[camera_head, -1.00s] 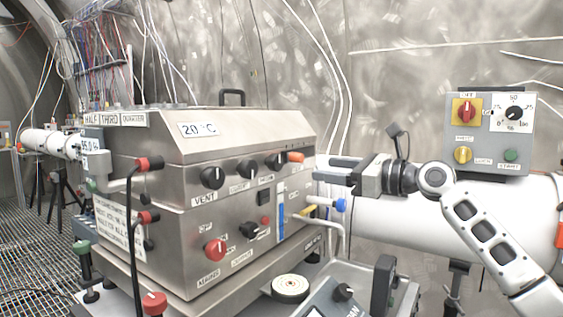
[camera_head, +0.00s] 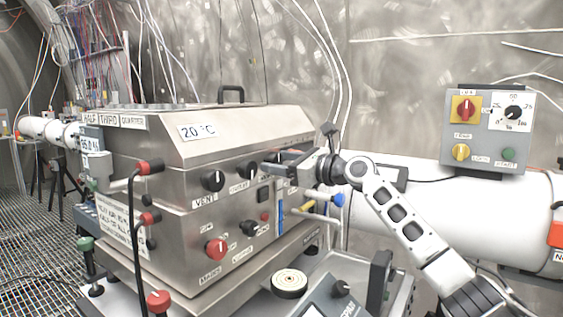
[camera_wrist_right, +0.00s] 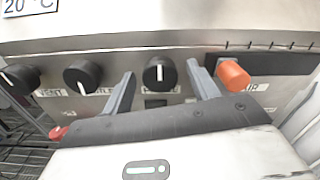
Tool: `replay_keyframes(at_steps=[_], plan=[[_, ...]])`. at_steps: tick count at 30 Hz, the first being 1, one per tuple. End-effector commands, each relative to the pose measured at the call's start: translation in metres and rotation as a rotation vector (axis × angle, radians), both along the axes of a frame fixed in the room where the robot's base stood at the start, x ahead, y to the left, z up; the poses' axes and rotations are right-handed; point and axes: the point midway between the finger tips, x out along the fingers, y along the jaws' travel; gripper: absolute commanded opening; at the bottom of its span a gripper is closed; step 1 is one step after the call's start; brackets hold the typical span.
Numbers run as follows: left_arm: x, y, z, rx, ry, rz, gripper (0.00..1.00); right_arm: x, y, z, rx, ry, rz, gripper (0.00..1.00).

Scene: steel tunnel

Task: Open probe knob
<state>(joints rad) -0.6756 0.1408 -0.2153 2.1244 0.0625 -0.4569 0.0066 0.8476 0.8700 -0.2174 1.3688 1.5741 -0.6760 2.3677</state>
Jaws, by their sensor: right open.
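A row of dark round knobs runs along the front of the steel box (camera_head: 200,215). The vent knob (camera_head: 212,180) is at its left and a second dark knob (camera_head: 246,169) is beside it. A third dark knob (camera_wrist_right: 159,76), its white mark upright, stands between the fingers of my open right gripper (camera_wrist_right: 162,84) in the wrist view. The word probe cannot be read on any label. In the head view my right gripper (camera_head: 272,162) reaches the panel from the right and covers that third knob. Whether the fingers touch it cannot be told. My left gripper is out of view.
An orange knob (camera_wrist_right: 235,75) sits just right of my right fingers in the wrist view. A red knob (camera_head: 216,249) and a blue-tipped valve (camera_head: 338,200) are lower down. A grey control box (camera_head: 488,130) stands at the right above a white pipe (camera_head: 430,215).

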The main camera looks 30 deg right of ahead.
Motion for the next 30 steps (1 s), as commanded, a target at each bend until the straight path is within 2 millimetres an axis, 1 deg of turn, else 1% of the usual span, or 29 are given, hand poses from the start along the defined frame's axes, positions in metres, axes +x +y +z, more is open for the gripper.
replay_keyframes(at_steps=[2, 3, 5, 6, 7, 14, 20, 26, 30], plan=[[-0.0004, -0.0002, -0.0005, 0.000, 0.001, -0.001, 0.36, -0.0002, -0.0001, -0.0002, 0.000, 0.000, 0.000, 0.59], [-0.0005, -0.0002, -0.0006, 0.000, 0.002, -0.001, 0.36, -0.0002, -0.0001, -0.0002, 0.000, 0.000, 0.000, 0.48], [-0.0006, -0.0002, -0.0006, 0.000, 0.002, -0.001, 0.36, -0.0003, -0.0002, -0.0002, 0.000, 0.000, 0.000, 0.31], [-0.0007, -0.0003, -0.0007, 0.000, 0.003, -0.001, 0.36, -0.0004, -0.0002, -0.0002, 0.001, 0.000, 0.000, 0.20], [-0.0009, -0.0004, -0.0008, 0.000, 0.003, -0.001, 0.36, -0.0003, -0.0002, -0.0003, 0.001, 0.000, 0.000, 0.14], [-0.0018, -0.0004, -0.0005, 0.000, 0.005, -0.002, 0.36, -0.0005, -0.0001, -0.0001, -0.007, -0.002, 0.001, 0.15], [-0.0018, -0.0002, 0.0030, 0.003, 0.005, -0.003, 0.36, -0.0005, -0.0001, 0.0004, -0.061, -0.024, 0.001, 0.15], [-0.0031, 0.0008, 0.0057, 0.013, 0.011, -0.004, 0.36, -0.0006, 0.0000, 0.0008, -0.183, -0.074, 0.002, 0.15], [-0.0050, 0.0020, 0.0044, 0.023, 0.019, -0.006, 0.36, -0.0005, -0.0001, 0.0008, -0.299, -0.124, 0.001, 0.15]])
